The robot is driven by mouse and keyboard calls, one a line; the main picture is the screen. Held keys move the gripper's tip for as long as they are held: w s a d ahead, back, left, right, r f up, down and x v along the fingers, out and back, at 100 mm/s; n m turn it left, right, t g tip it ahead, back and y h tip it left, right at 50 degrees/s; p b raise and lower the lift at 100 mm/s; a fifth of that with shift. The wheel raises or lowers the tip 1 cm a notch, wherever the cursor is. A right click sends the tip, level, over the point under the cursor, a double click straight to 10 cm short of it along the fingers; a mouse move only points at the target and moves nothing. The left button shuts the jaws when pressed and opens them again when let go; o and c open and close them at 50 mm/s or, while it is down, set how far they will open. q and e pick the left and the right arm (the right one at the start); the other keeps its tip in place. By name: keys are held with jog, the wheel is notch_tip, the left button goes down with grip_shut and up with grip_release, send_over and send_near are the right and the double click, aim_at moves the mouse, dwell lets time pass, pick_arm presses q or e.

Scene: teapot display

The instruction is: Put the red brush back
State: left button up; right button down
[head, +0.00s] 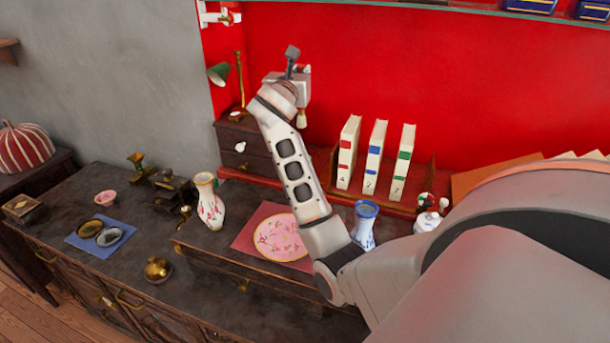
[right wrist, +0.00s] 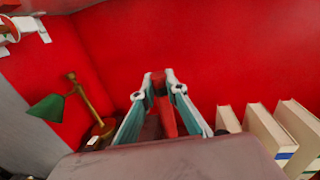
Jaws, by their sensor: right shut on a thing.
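My right gripper (head: 298,92) is raised in front of the red back wall, above the desk and left of the upright books. In the right wrist view, the right gripper (right wrist: 160,92) is shut on the red brush (right wrist: 163,112), whose red part stands between the two fingers. In the head view the hand hides most of the brush; a pale, bristle-like end (head: 301,119) shows below it. The brush is off the desk. My left gripper is not in view.
A green lamp (head: 220,73) stands left of the gripper on a small drawer box (head: 240,145). Three books (head: 374,158) stand to the right. A white wall bracket (head: 210,17) is at upper left. A floral vase (head: 210,203), blue-white vase (head: 365,225) and pink plate (head: 278,240) stand below.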

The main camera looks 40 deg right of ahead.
aim_at(301, 119)
jog(key=shift+w+d+r, duration=0.15)
jog(key=shift+d+r, duration=0.05)
jog(key=shift+d, duration=0.05)
notch_tip(301, 119, down, 14)
jog(key=shift+r+b, duration=0.15)
jog(key=shift+b, duration=0.45)
notch_tip(301, 119, down, 6)
jog(key=shift+r+b, duration=0.1)
jog(key=shift+b, duration=0.35)
jog(key=shift+f, duration=0.25)
jog(key=c, duration=2)
grip_release()
jog(key=shift+c, duration=0.2)
jog(key=shift+r, duration=0.1)
